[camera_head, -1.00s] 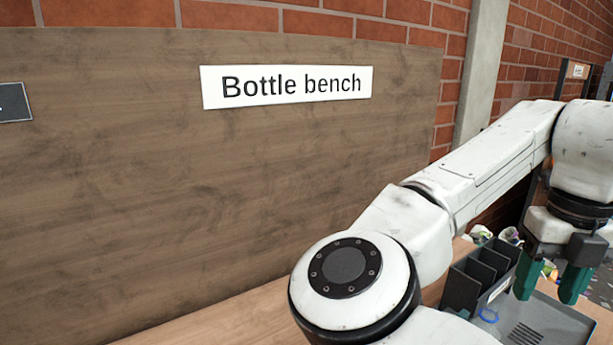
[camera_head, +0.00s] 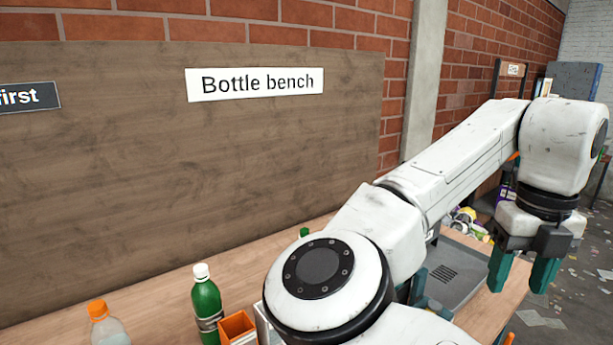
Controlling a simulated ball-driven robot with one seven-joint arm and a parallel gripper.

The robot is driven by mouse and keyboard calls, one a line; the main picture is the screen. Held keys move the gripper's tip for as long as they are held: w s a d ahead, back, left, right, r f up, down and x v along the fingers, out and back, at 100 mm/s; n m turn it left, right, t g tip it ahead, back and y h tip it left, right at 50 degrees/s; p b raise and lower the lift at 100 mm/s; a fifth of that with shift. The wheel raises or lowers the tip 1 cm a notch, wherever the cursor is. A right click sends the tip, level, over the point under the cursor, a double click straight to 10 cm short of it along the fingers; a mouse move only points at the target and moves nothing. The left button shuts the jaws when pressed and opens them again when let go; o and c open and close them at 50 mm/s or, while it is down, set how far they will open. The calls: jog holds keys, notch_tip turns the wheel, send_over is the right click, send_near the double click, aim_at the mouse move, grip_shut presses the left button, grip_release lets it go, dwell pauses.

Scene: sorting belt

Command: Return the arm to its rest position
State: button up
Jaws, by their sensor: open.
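My gripper (camera_head: 518,278) hangs at the right of the head view, with its two green fingers pointing down. The fingers stand apart with nothing between them, so it is open and empty. It appears above the bench's right end, near the edge. My white arm runs from the bottom middle up to the right, bent at the elbow, and hides part of the bench.
On the wooden bench (camera_head: 165,290) stand a green bottle (camera_head: 207,305) with a white cap, a clear bottle (camera_head: 108,328) with an orange cap and an orange box (camera_head: 237,328). A grey tray (camera_head: 455,270) lies behind my arm. Litter covers the floor at right.

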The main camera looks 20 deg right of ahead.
jog(key=s+d+f+n+h, duration=0.3)
jog(key=d+f+n+h, duration=0.3)
jog(key=d+f+n, duration=0.3)
notch_tip(320, 180, down, 8)
jog(key=a+n+t+h, duration=0.1)
jog(key=a+n+t, duration=0.1)
jog(key=n, duration=1)
jog(key=s+a+f+n+g+y, duration=0.1)
jog(key=s+a+f+n+y, duration=0.5)
jog(key=s+a+f+n, duration=1.2)
notch_tip(320, 180, down, 4)
jog(key=shift+a+r+n+y, duration=0.15)
jog(key=shift+a+n+y, duration=0.25)
jog(key=shift+a+n, duration=0.55)
